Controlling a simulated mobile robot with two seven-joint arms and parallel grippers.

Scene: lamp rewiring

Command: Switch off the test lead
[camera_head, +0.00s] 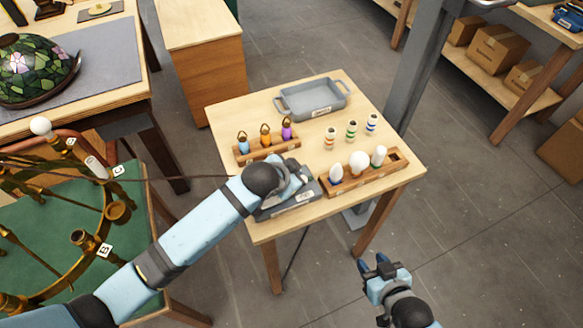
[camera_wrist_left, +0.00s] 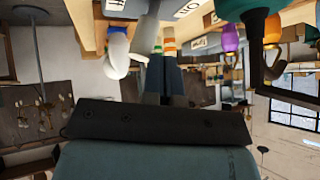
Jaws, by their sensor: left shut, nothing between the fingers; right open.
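The test unit (camera_head: 272,208), a grey box with white labels, sits at the table's front left corner. A thin dark lead (camera_head: 190,178) runs left from near it toward the brass lamp frame. My left gripper (camera_head: 303,181) is shut and empty just over the box, and the wrist hides much of its top. My right gripper (camera_head: 375,265) is open and empty, off the table's front right.
A wooden bulb rack (camera_head: 395,159) and a rack of coloured pieces (camera_head: 243,158) flank the box. Several striped pieces stand behind, with a grey tray (camera_head: 313,98) at the back. A green-topped table (camera_head: 50,215) with brass lamp arms is left.

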